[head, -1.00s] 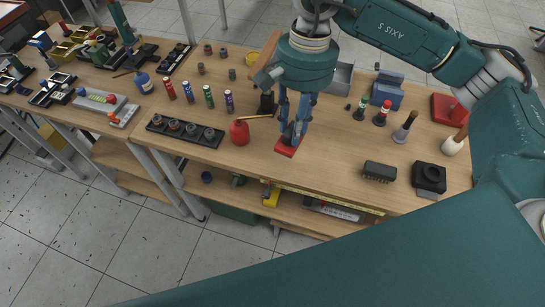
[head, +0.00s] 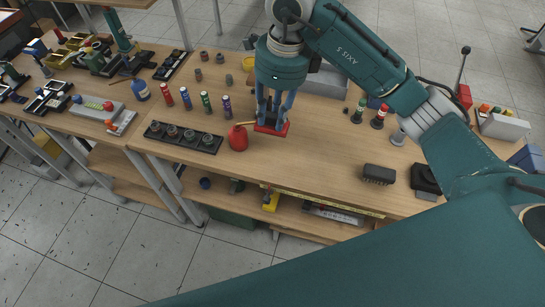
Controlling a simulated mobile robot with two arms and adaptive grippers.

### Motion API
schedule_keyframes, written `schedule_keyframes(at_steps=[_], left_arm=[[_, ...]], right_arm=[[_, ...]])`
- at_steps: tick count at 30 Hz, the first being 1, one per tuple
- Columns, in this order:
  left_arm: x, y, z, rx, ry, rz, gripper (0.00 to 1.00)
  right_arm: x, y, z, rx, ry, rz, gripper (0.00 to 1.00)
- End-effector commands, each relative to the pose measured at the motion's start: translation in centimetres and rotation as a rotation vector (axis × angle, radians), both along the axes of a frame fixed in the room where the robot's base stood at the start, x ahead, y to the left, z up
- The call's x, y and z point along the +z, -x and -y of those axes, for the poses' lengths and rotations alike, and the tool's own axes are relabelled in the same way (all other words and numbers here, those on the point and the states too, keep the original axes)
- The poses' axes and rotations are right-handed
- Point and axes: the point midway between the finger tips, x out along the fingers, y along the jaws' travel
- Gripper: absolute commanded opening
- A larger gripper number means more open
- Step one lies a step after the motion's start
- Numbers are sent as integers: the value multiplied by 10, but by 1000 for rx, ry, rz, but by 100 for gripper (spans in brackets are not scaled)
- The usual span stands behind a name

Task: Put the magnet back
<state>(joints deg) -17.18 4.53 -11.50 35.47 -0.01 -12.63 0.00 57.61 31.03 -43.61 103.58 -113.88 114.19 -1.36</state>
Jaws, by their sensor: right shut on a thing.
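The magnet is just right of the red oil can (head: 238,139). I cannot tell whether it touches the bench top. My left gripper is not in view.
A black holder with several round parts (head: 184,137) lies left of the oil can. Several coloured cylinders stand behind it. A dark block (head: 379,174) sits at front right. A grey bin (head: 328,82) stands behind the gripper. The middle front of the bench is clear.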

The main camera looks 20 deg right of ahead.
Motion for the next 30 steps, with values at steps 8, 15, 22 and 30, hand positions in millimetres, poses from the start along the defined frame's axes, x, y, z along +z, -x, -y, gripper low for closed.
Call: schedule_keyframes(at_steps=[8,15,22,30], left_arm=[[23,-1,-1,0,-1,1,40],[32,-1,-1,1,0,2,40],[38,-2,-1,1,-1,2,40],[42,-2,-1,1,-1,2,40]], right_arm=[[-73,2,0,2,-1,-7,5],[-117,1,0,3,0,-2,5],[-141,2,0,3,0,-3,5],[-167,0,0,4,-1,1,5]])
